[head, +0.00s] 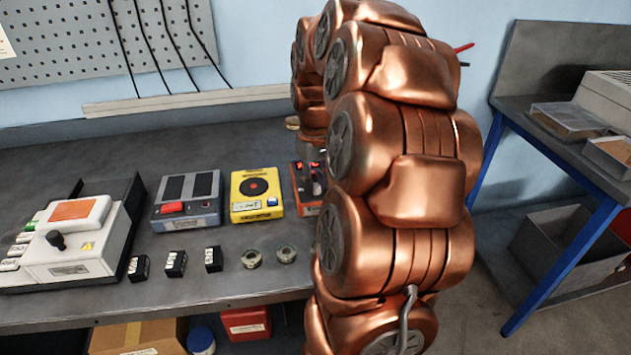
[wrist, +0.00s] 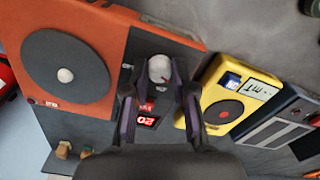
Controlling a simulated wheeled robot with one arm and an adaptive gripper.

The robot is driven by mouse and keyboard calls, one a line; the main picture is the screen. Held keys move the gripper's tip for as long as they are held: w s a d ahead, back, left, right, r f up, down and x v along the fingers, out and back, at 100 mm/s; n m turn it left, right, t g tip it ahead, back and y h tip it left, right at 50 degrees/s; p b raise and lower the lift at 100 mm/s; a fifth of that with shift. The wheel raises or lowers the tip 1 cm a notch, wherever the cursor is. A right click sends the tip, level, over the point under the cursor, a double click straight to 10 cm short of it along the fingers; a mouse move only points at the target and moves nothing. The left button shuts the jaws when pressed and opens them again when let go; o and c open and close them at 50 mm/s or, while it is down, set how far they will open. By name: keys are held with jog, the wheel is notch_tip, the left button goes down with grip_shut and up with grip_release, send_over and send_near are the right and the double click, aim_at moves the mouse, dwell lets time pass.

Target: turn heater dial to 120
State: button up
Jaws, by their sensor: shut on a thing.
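The heater is an orange box (wrist: 112,25) with a large dark round plate and a dark front panel, seen in the wrist view. Its pale round dial (wrist: 160,68) sits on that panel, and a small display (wrist: 146,121) there shows red digits that look like 20. My gripper (wrist: 154,82) is shut on the dial, with one dark finger on each side of it. In the head view, an orange-red unit (head: 312,209) is partly hidden behind my copper arm, and the dial cannot be made out there.
A yellow unit (head: 256,195) stands close left of the orange-red one, with a grey unit (head: 187,200) and a white instrument (head: 75,245) further left. Small black blocks (head: 176,263) and metal rings (head: 251,259) lie along the bench front. The pegboard (head: 100,40) backs the bench.

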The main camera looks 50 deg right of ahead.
grip_shut()
jog(key=shift+f+m+b, duration=0.2)
jog(key=shift+m+b, duration=0.75)
jog(key=shift+m, duration=0.05)
jog(key=m+b, duration=0.1)
jog(key=m, duration=0.1)
jog(key=shift+m+b, duration=0.3)
jog(key=m+b, duration=0.1)
jog(key=m, duration=0.2)
jog(key=shift+r+m, duration=0.1)
jog(key=shift+m, duration=0.2)
jog(key=m, duration=0.4)
jog(key=shift+m+b, duration=0.3)
jog(key=shift+b, duration=0.1)
jog(key=m, duration=0.4)
jog(key=shift+r+m+p, duration=0.1)
jog(key=shift+m+p, duration=0.25)
jog(key=shift+m, duration=0.05)
